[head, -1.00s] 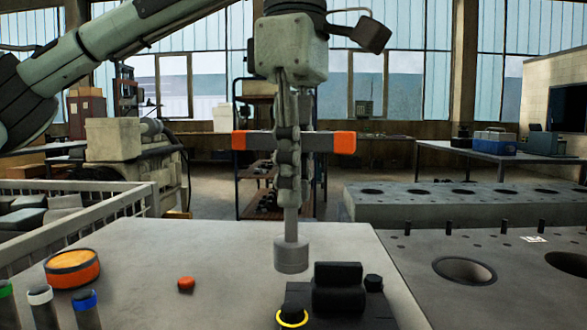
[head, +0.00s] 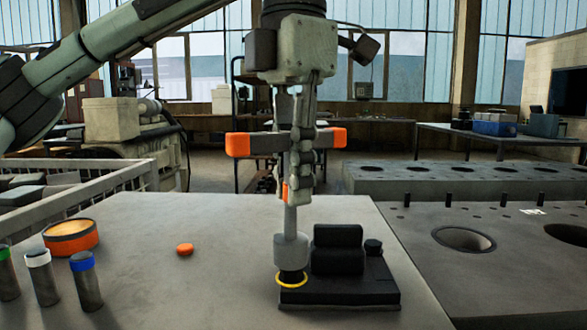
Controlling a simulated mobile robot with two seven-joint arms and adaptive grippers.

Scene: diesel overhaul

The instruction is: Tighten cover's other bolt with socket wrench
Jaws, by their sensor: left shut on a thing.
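My left gripper (head: 299,150) hangs over the table, shut on the socket wrench. The wrench's T-handle (head: 240,144) has orange ends and lies across the gripper. Its grey socket (head: 291,250) points straight down and sits over the front left bolt (head: 291,277) of the black cover (head: 340,290), hiding the bolt's top. A yellow ring (head: 291,282) circles that bolt. The cover's second bolt (head: 373,246) stands at the back right, clear of the wrench. My right gripper is not in view.
An orange-rimmed round container (head: 71,238) and a small orange cap (head: 184,249) lie on the table to the left. Several grey cylinders with coloured bands (head: 85,285) stand at front left. An engine block (head: 465,244) is at right.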

